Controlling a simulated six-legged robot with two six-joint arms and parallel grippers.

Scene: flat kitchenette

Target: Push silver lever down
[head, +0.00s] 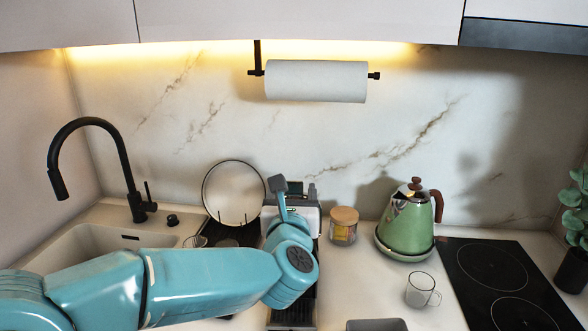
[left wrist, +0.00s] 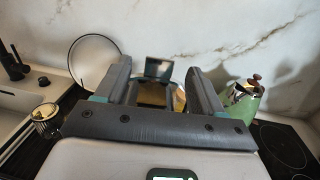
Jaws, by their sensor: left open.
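My left gripper (head: 294,188) is at the coffee machine (head: 296,314), whose dark tray shows below my wrist. In the left wrist view my left gripper (left wrist: 160,78) is open, with its two grey fingers spread apart. A squarish, dark-edged piece with a paler face (left wrist: 158,68) shows in the gap between the fingers. It looks like the end of the lever, but I cannot tell for sure. I see no clear contact with either finger. My arm and wrist hide most of the machine. My right gripper is not in view.
A plate (head: 233,192) stands upright left of the machine, near the sink (head: 82,240) and black faucet (head: 112,150). Right of it are a wooden-lidded jar (head: 343,228), a green kettle (head: 408,224) and a glass mug (head: 420,290). A paper roll (head: 316,81) hangs above.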

